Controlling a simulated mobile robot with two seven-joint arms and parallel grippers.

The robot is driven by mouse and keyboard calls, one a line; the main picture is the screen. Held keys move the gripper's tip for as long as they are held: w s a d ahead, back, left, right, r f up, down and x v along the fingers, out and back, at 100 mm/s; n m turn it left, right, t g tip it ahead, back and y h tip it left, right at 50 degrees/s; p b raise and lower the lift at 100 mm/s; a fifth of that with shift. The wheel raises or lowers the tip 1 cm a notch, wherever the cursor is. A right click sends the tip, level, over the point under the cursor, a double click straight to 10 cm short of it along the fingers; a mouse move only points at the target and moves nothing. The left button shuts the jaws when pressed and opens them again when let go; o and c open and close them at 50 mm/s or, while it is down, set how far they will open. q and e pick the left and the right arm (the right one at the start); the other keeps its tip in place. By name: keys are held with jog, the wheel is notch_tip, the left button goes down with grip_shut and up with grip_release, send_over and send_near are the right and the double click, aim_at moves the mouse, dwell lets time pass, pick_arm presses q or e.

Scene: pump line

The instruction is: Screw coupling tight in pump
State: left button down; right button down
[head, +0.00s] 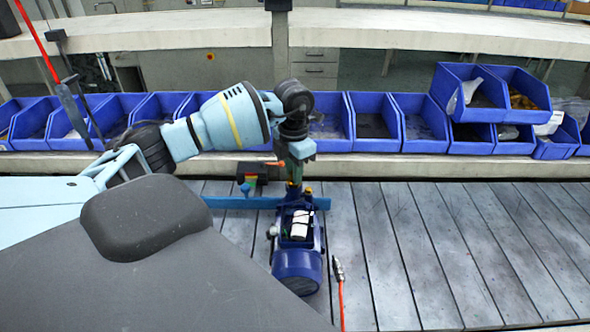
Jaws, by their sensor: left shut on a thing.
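The blue pump (297,262) lies on the slatted metal bench, with a white box-like part on its top. My left gripper (294,177) points down over the pump's far end and is shut on a small part, which I take to be the coupling. Only a yellowish bit (294,187) shows between and below the fingertips. It is at the pump's far end; I cannot tell how deep it sits in the pump. The fingers hide most of it. My right gripper is not in view.
A blue bar (238,202) runs across behind the pump. A small block with red, yellow and green parts (250,178) stands left of the gripper. A red hose with a metal end (338,270) lies right of the pump. Blue bins (420,122) line the back. The bench's right side is clear.

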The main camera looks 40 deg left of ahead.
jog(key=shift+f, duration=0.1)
pick_arm(q)
jog(key=shift+m, duration=0.6)
jog(key=c, duration=1)
grip_release()
jog(key=shift+o, duration=0.2)
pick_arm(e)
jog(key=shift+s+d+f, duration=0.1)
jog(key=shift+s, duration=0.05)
pick_arm(q)
jog(key=shift+r, duration=0.1)
jog(key=shift+r, duration=1)
jog(key=shift+r+p, duration=0.35)
jog(key=shift+r, duration=1.6)
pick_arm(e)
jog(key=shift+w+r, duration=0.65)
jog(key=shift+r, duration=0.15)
